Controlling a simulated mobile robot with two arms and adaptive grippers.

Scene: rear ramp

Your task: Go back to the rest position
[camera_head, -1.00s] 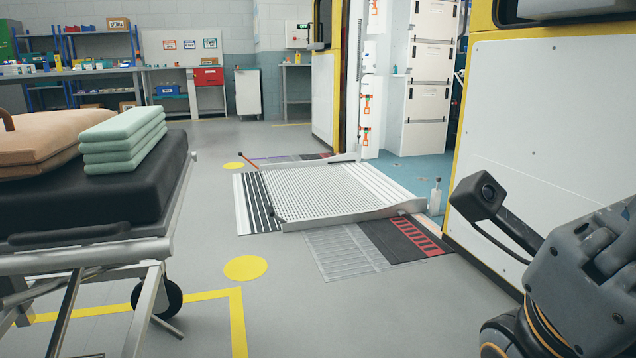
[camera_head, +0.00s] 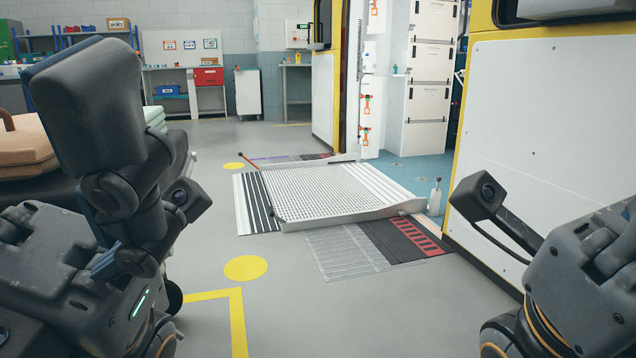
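My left arm (camera_head: 95,110) is raised and folded at the left of the head view, with its dark links in front of the stretcher. No fingers of my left gripper show. My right arm (camera_head: 590,270) is at the lower right, with its links low and close to the camera. No fingers of my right gripper show either. Nothing held shows at either arm.
A stretcher (camera_head: 45,185) with a tan cushion (camera_head: 25,145) is partly hidden behind my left arm. A perforated ramp (camera_head: 325,193) leads to the open vehicle doorway. The white vehicle side panel (camera_head: 560,130) is near my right arm. Grey floor (camera_head: 340,315) is clear between the arms.

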